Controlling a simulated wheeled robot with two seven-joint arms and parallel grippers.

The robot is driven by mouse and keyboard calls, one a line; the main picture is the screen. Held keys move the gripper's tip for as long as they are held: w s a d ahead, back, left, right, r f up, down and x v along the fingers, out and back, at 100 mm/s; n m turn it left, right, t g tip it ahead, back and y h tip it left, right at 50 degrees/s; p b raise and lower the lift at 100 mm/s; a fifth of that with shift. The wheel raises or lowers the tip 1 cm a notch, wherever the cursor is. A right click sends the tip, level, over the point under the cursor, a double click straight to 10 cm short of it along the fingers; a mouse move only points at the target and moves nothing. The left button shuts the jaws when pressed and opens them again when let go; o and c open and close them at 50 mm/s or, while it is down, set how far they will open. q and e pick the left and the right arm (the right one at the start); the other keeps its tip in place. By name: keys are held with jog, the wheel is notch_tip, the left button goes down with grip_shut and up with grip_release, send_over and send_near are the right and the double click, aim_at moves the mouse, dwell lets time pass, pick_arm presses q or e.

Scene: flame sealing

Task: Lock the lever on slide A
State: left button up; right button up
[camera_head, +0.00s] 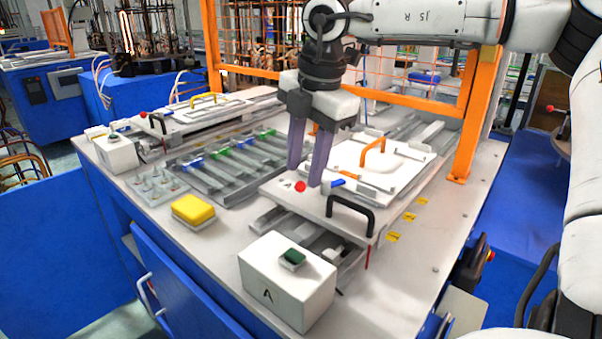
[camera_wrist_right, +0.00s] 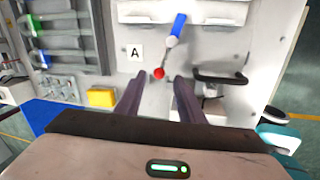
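Slide A (camera_head: 318,202) is a white plate with an "A" label and a black handle (camera_head: 350,212) at its near end. Its lever has a red ball knob (camera_head: 300,186); in the right wrist view the knob (camera_wrist_right: 159,73) sits on a thin rod leading to a white pivot and a blue piece (camera_wrist_right: 178,25). My right gripper (camera_head: 304,183) points down over the plate. Its purple fingers are open and apart, with the knob between or just beyond the tips (camera_wrist_right: 160,79); contact cannot be told. My left gripper is out of view.
A white box marked A (camera_head: 287,285) with a green button (camera_head: 292,257) stands in front of the slide. A yellow block (camera_head: 194,211) and grey racks (camera_head: 225,165) lie to the left. An orange handle (camera_head: 373,148) rises behind, and an orange post (camera_head: 477,110) stands at the right.

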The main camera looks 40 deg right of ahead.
aim_at(303, 185)
jog(key=f, duration=0.2)
jog(key=shift+w+f, duration=0.25)
jog(key=shift+f, duration=0.15)
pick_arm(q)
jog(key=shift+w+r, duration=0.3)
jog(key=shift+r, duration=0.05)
pick_arm(e)
jog(key=shift+w+f, duration=0.1)
jog(key=shift+c, duration=0.4)
grip_shut()
jog(key=shift+s+f+n+b, duration=0.15)
jog(key=shift+s+n+b, duration=0.2)
jog(key=shift+n+b, duration=0.4)
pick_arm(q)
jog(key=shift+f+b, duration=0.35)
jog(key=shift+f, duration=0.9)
pick_arm(e)
jog(key=shift+s+n+y, duration=0.3)
jog(key=shift+s+n, duration=0.3)
jog(key=shift+n, duration=0.55)
jog(key=shift+o, duration=0.4)
grip_release()
